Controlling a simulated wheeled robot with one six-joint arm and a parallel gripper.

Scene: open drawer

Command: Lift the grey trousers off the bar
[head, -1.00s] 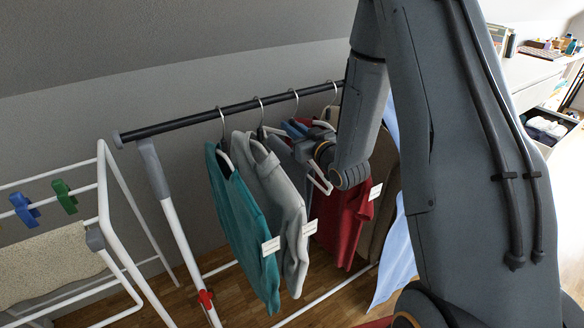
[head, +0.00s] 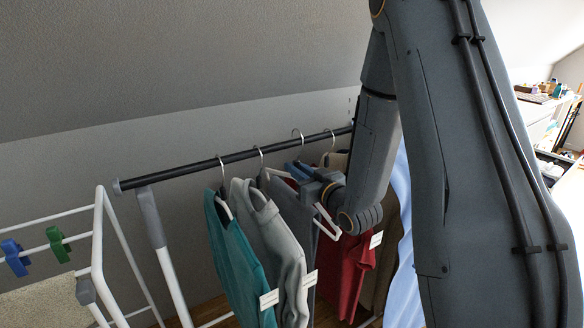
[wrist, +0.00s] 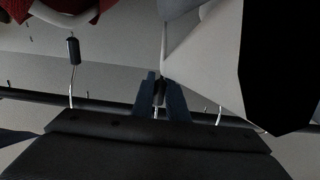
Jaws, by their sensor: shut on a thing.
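The dark grey trousers (head: 295,210) hang between a light grey top and a red garment in the head view. My gripper (wrist: 160,98) is shut on the dark neck of the trousers' hanger (wrist: 159,92), just above the waist. In the head view the hanger's hook (head: 298,134) stands higher over the black bar (head: 240,156) than the neighbouring hooks. Whether it still touches the bar is unclear. My arm hides part of the gripper and trousers there.
A teal garment (head: 238,250) and the light grey top (head: 275,240) hang close on the left. The red garment (head: 355,265) and a light blue one (head: 402,260) hang on the right. A white drying rack (head: 100,240) stands at the far left.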

